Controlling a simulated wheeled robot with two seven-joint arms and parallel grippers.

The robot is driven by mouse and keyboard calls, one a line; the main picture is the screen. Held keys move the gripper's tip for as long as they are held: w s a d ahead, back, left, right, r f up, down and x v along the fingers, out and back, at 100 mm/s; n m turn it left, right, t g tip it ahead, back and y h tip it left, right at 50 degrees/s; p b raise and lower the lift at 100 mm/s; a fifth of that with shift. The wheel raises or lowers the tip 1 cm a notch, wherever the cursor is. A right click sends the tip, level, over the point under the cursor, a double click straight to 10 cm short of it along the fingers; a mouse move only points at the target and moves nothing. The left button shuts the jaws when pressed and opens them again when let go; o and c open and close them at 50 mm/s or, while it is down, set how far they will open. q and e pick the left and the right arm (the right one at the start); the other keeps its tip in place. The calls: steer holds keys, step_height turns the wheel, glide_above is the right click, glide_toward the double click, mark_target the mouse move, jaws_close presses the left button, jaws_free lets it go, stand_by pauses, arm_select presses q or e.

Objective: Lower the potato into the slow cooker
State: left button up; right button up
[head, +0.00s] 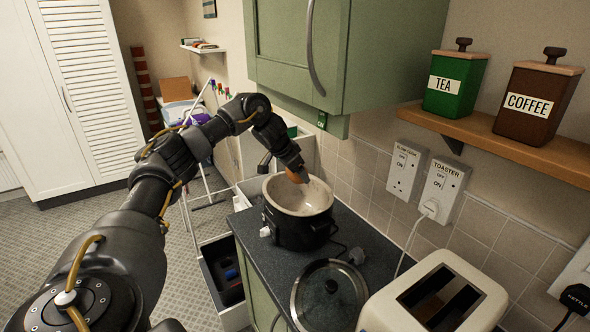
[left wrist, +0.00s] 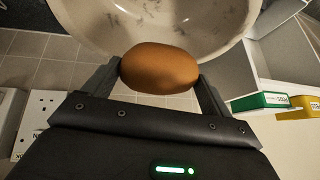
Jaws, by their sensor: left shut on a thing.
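The brown potato (left wrist: 160,68) is held between the two fingers of my left gripper (left wrist: 160,84), which is shut on it. In the head view my left gripper (head: 297,174) points down over the open slow cooker (head: 295,233), a black pot with a cream inner bowl. The potato (head: 298,177) shows there at the gripper's tip, over the back of the bowl opening. The bowl (left wrist: 100,25) also shows beyond the potato in the left wrist view. I cannot tell exactly how far the potato is above or inside the rim. My right gripper is not in view.
A glass lid (head: 329,298) lies on the dark counter in front of the cooker. A cream toaster (head: 435,298) stands to the right. A green wall cupboard (head: 345,55) hangs above and behind. A shelf (head: 520,140) holds tea and coffee tins.

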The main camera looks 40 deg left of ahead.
mark_target(295, 182)
arm_select(q)
steer(key=shift+f+b, duration=1.2)
steer(key=shift+f, duration=1.35)
steer(key=shift+f+b, duration=1.2)
steer(key=shift+f, duration=1.75)
steer(key=shift+f+b, duration=0.85)
steer(key=shift+f, duration=1.1)
steer(key=o, duration=1)
steer(key=shift+c, duration=0.2)
steer(key=shift+r, duration=0.15)
